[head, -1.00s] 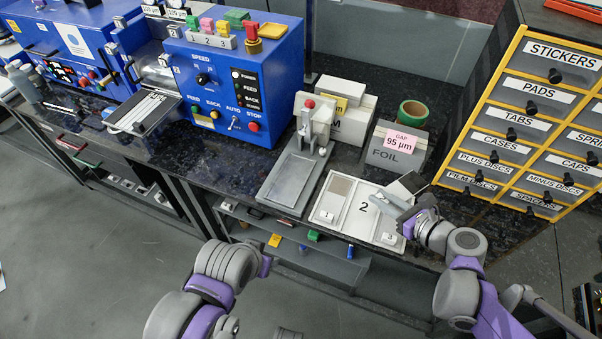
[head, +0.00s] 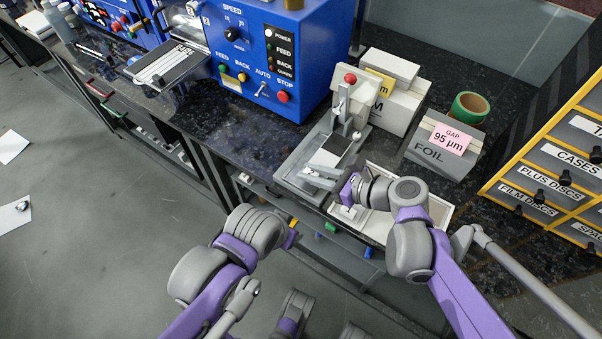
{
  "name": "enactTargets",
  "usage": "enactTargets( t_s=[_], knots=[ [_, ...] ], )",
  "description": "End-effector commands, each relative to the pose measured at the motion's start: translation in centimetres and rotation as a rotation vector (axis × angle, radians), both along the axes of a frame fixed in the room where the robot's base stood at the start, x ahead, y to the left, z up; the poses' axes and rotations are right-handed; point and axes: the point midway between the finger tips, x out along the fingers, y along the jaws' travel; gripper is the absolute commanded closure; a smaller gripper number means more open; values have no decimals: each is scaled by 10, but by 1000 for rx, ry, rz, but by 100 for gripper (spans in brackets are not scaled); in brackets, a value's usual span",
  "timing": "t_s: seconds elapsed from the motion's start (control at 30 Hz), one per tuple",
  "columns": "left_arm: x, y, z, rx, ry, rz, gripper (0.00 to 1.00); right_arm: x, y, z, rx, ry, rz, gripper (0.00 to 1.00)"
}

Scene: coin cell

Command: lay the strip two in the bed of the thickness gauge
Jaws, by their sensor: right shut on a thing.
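The strip two (head: 338,143), a flat piece with a dark part and a pale part, is over the bed of the thickness gauge (head: 291,178). My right gripper (head: 321,177) is shut on the near end of the strip. I cannot tell whether the strip touches the bed or hangs just above it. The gauge is a grey metal plate with an upright post and a red knob (head: 350,78) at its back. My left gripper (head: 291,238) is low in front of the counter, away from the gauge; its jaws do not show clearly.
A white tray (head: 436,212) lies right of the gauge, partly hidden by my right arm. A FOIL box (head: 428,153) with a pink 95 µm note and white boxes (head: 395,103) stand behind. A blue machine (head: 259,60) is at the left, a yellow-edged drawer cabinet (head: 552,165) at the right.

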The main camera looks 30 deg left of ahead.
Motion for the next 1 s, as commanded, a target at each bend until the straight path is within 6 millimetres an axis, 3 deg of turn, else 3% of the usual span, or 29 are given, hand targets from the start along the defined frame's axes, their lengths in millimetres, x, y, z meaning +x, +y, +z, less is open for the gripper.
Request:
enactTargets(
  t_s=[0.33, 0.53, 0.9, 0.93, 1.0],
  knots=[
    [0, 0, -2, 0, 1, 0, 50, 2, 32, 0, 0, 0, 2, 100],
    [0, 0, -12, 0, 4, 0, 50, 3, 30, -34, -1, 1, -1, 100],
    [0, 0, -14, 0, 5, 0, 50, 3, 30, -39, -1, 1, -1, 100],
    [0, 0, -15, 0, 5, 0, 50, 3, 30, -39, -1, 1, -1, 77],
    [0, 0, -14, 0, 5, 0, 50, 3, 30, -38, -1, 1, -1, 64]
  ],
)
